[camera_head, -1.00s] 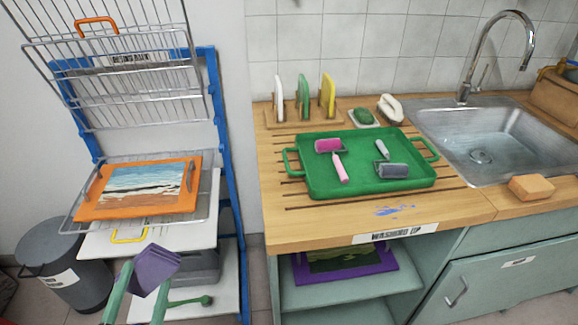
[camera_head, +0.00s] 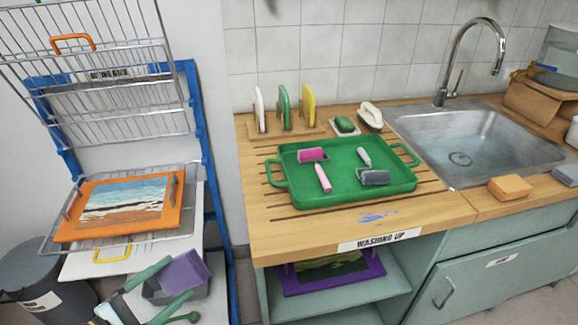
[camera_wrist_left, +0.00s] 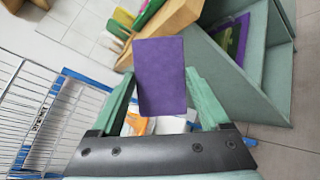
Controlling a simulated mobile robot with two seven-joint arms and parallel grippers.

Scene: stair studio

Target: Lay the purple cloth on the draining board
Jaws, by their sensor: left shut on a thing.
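The purple cloth (camera_head: 183,272) is a small folded piece, held between the green fingers of my left gripper (camera_head: 176,281). It also fills the middle of the left wrist view (camera_wrist_left: 160,76), shut between the fingers (camera_wrist_left: 160,98). The gripper is at the lower left, in front of the rack and lower in the picture than the counter, apart from the draining board. The draining board (camera_head: 259,196) is the grooved wooden left part of the counter. A green tray (camera_head: 300,200) covers much of its middle. My right gripper is not in view.
The tray holds a pink roller (camera_head: 312,155) and a grey one (camera_head: 374,177). Upright boards (camera_head: 284,105) stand behind it. A sink (camera_head: 470,150) and orange sponge (camera_head: 510,187) are to the right. A blue-framed wire rack (camera_head: 197,130) stands left.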

